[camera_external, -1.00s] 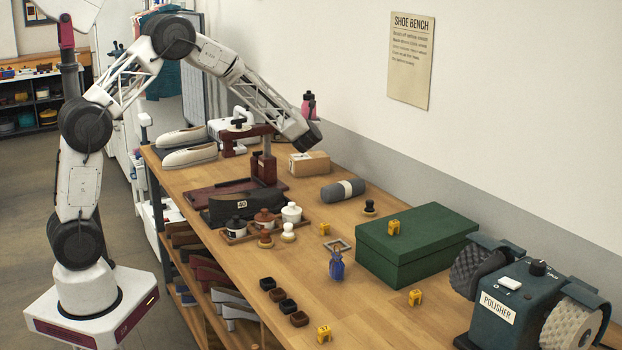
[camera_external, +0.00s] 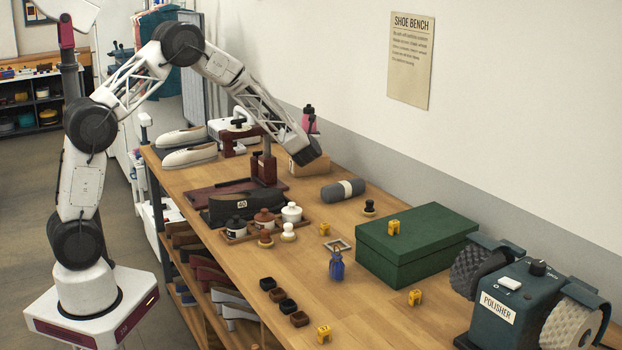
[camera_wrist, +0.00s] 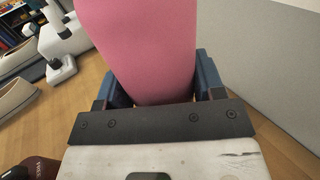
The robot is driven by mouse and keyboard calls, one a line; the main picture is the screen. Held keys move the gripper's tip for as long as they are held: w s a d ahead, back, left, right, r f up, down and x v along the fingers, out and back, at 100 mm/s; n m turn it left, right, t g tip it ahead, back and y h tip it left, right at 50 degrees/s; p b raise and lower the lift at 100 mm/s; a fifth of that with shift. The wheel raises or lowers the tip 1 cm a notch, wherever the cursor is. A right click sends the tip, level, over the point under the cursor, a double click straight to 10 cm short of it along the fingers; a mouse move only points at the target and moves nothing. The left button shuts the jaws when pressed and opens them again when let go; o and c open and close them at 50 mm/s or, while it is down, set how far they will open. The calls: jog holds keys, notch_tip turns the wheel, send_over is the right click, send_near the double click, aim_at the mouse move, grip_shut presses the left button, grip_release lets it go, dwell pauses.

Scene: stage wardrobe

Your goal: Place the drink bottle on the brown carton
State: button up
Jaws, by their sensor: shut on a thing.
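The drink bottle (camera_external: 309,122) is pink with a dark cap. In the external view its upper part shows behind the end of my arm, upright or nearly so. In the wrist view the pink bottle (camera_wrist: 140,45) fills the middle, between the two blue fingers of my gripper (camera_wrist: 152,92), which is shut on it. The brown carton (camera_external: 316,165) is a small box near the wall. The end of my arm hides much of it, and its top is mostly covered. I cannot tell whether the bottle touches the carton.
A grey roll (camera_external: 341,191) lies in front of the carton. A dark red stand (camera_external: 264,168) is just left of it, with pale shoes (camera_external: 188,156) farther left. A green box (camera_external: 415,243) and a polisher (camera_external: 535,305) stand to the right. The wall is close behind.

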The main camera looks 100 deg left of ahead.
jog(key=shift+f, duration=0.1)
dwell(0.3)
jog(key=o, duration=1.3)
jog(key=shift+f, duration=0.1)
jog(key=shift+c, duration=0.2)
jog(key=w+d, duration=0.2)
jog(key=d, duration=0.9)
jog(key=shift+w+d, duration=0.2)
jog(key=shift+d, duration=0.2)
